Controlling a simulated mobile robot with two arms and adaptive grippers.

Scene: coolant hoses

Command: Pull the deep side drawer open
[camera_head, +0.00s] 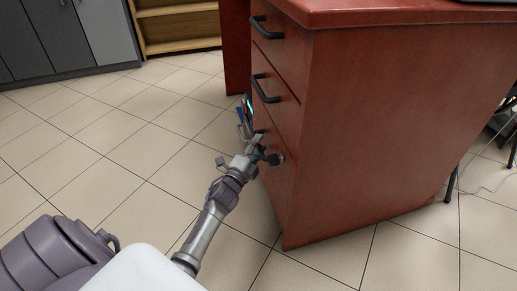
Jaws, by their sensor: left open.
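The red-brown desk pedestal (365,135) has a stack of drawers on its left-facing front. The deep side drawer (279,186) is the lowest one, and its front looks flush with the pedestal as far as I can see. My left gripper (262,155) is open at the upper part of this drawer front, where the drawer's handle is mostly hidden behind it. I cannot tell whether the fingers touch the handle. My right gripper is out of view.
Two upper drawers with black handles, the top handle (265,27) and the middle handle (264,89), sit above. The tiled floor (120,150) left of the drawers is clear. Grey cabinets (62,38) and a wooden shelf (178,24) stand at the back.

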